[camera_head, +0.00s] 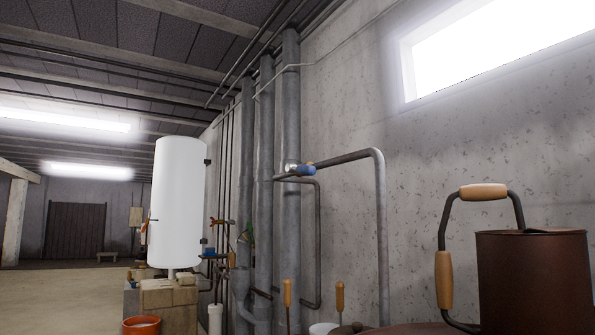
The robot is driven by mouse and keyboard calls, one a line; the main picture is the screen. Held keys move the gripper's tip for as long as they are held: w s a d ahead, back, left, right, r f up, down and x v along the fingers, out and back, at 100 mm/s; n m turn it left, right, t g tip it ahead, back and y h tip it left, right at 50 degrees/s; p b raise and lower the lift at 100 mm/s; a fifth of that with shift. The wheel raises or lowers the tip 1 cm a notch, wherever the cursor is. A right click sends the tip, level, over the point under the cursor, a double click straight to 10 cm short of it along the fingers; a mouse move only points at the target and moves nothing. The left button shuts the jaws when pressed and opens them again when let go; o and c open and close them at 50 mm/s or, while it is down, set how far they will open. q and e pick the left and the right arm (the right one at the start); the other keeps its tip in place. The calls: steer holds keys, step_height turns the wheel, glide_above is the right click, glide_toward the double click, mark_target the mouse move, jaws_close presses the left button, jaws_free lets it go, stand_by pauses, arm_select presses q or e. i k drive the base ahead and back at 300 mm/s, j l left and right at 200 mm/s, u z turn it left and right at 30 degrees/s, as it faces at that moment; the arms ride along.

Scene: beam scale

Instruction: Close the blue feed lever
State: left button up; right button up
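A blue lever or valve piece (305,171) sits on the grey horizontal pipe (340,158) in front of the wall, right of the thick vertical pipes. A smaller blue part (209,252) shows low beside the white tank (179,202). I cannot tell from this view which of the two is the feed lever, nor whether either is open or closed. Neither of my grippers is in view.
A rusty brown canister (533,282) and a bent handle with wooden grips (483,192) fill the lower right. Upright wooden handles (287,293) stand at the bottom middle. An orange bucket (141,326) stands at lower left. The floor (60,290) at left is open.

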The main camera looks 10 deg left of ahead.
mark_target(304, 169)
steer(key=j+z, duration=0.1)
steer(key=z, duration=0.65)
steer(key=j+z, duration=0.65)
steer(key=j, duration=0.2)
steer(key=j+z, duration=0.35)
